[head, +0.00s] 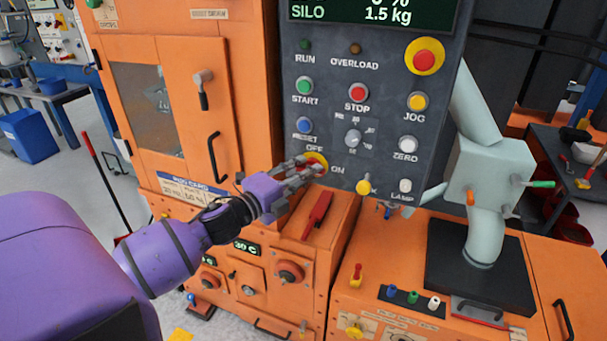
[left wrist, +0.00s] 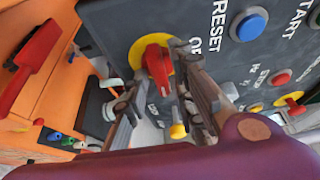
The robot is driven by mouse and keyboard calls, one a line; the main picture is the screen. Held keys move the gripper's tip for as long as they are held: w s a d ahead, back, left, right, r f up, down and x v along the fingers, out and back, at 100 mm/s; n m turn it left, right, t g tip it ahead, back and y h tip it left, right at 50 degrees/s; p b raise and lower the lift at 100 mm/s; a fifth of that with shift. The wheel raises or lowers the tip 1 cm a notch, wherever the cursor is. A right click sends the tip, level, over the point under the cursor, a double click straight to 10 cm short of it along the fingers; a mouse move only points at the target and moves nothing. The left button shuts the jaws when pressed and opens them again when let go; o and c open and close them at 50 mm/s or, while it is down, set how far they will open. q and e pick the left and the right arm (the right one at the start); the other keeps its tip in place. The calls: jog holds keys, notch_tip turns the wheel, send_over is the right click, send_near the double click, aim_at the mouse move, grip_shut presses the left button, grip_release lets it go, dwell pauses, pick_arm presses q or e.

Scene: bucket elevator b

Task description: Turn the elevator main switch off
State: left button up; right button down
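The main switch is a red handle on a yellow disc (head: 317,158), low on the left of the dark grey panel, between the OFF and ON labels. In the left wrist view the red handle (left wrist: 157,66) lies roughly along the panel's width, its long end seeming to point to the ON side. My left gripper (head: 304,170) is at the switch and covers part of it in the head view. In the left wrist view its fingers (left wrist: 158,70) stand apart on either side of the handle; contact is not clear. My right gripper is not in view.
The panel (head: 330,60) carries other controls close by: a blue RESET button (head: 305,125), a grey selector knob (head: 353,138) and a small yellow knob (head: 363,186). A red lever (head: 318,214) sits below the switch. A pale pipe with a box (head: 490,175) stands at right.

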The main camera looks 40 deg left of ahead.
pick_arm(q)
grip_shut()
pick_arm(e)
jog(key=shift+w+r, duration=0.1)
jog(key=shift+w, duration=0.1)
pick_arm(q)
jog(key=shift+n, duration=0.3)
jog(key=shift+w+d+f+n+t+y+p, duration=0.15)
jog(key=shift+n+t+y, duration=0.85)
jog(key=shift+n, duration=2.65)
jog(key=shift+s+d+f+n+t+y+p, duration=0.15)
jog(key=shift+n+t+y+p, duration=0.2)
jog(key=shift+n+y, duration=2.25)
jog(key=shift+w+d+f+n+t+y+p, duration=0.25)
jog(key=shift+n+t, duration=0.4)
jog(key=shift+n, duration=4)
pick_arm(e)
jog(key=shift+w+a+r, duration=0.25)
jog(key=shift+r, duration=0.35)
pick_arm(q)
jog(key=shift+s+y, duration=0.1)
jog(key=shift+y, duration=0.15)
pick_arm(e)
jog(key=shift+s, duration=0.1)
